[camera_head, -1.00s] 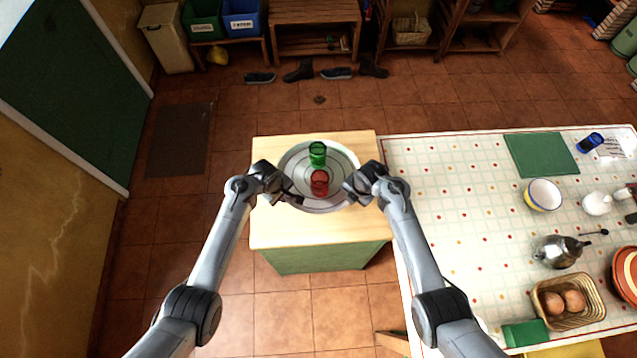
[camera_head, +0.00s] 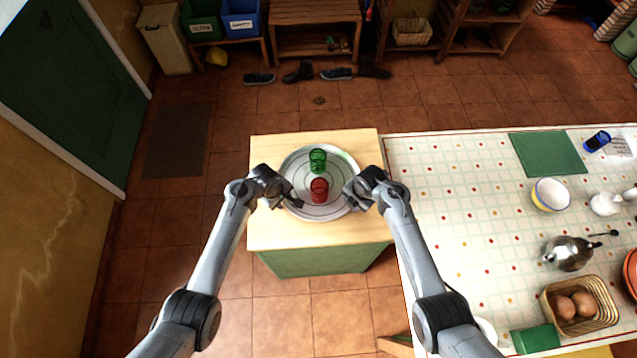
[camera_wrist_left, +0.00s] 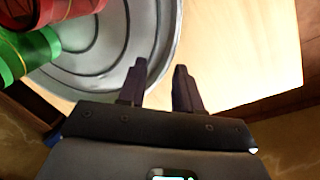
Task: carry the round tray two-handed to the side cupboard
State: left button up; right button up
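The round grey tray (camera_head: 334,211) lies flat on the light wooden top of the side cupboard (camera_head: 270,232). A green glass (camera_head: 317,161) and a red glass (camera_head: 319,190) stand upright on it. My left gripper (camera_head: 296,200) is at the tray's left rim; in the left wrist view its two fingers (camera_wrist_left: 159,88) are parted, with the tray rim (camera_wrist_left: 168,50) passing between or just below them. My right gripper (camera_head: 352,195) is at the right rim and its fingers look parted. Whether any finger touches the rim is hard to tell.
Shoes (camera_head: 336,74) lie on the floor behind. Floor left of the cupboard is clear.

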pick_arm(q)
jog(key=shift+s+d+r, duration=0.1)
jog(key=shift+r, duration=0.6)
pick_arm(e)
jog(key=shift+w, duration=0.1)
jog(key=shift+r, duration=0.45)
pick_arm(q)
notch_tip(320, 180, up, 10)
jog(key=s+a, duration=0.1)
jog(key=shift+s+a+r, duration=0.2)
pick_arm(e)
notch_tip(320, 180, up, 11)
jog(key=s+d, duration=0.1)
jog(key=shift+s+d, duration=0.2)
jog(key=shift+d, duration=0.1)
